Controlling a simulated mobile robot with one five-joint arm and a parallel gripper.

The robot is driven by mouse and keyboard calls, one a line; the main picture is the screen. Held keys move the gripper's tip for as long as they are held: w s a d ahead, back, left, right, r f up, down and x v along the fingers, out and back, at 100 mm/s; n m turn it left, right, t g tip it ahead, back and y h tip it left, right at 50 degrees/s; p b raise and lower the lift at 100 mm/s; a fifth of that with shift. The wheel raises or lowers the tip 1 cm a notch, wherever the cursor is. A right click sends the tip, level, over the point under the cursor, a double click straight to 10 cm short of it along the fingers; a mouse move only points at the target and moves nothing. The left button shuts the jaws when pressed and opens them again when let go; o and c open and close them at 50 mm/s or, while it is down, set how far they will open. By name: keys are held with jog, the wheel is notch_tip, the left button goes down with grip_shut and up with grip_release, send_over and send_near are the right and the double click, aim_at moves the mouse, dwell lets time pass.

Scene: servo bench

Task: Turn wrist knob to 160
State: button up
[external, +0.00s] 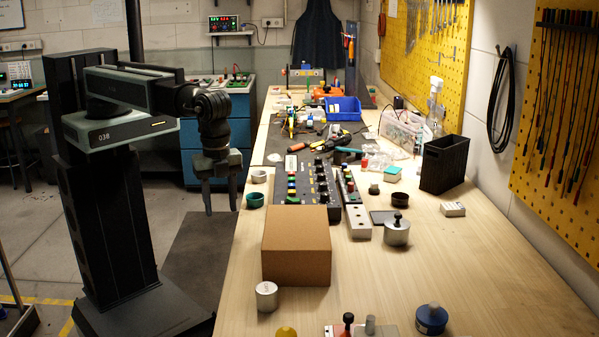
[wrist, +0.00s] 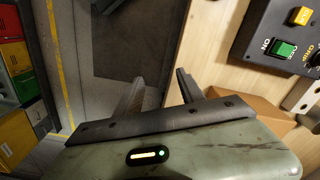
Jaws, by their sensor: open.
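A dark control panel (external: 307,187) lies on the bench with several black knobs and coloured buttons on it. Its knob labels are too small to read, so I cannot tell which one is the wrist knob. In the wrist view a corner of the panel (wrist: 262,38) shows at the upper right, with a green ON switch (wrist: 283,49), a yellow button (wrist: 301,16) and part of a dark knob at the right edge. My gripper (external: 221,203) hangs pointing down, left of the bench edge and apart from the panel. In the wrist view my gripper (wrist: 160,88) is open and empty.
A brown cardboard box (external: 296,246) stands in front of the panel. A narrow panel (external: 351,197) lies right of it. Tools and a blue bin (external: 343,108) lie behind.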

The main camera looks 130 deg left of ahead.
jog(key=w+a+r+p, duration=0.3)
jog(key=w+a, duration=0.5)
jog(key=a, duration=0.2)
notch_tip(320, 180, up, 4)
jog(key=n+p, duration=0.2)
jog(key=p, duration=0.1)
send_over(323, 183)
jog(key=shift+w+d+r, duration=0.1)
jog(key=shift+w+d, duration=0.1)
jog(key=shift+d, duration=0.1)
jog(key=shift+s+a, duration=0.2)
jog(key=shift+a, duration=0.1)
notch_tip(323, 183, down, 8)
jog(key=b, duration=0.7)
jog(key=shift+b, duration=0.4)
grip_shut()
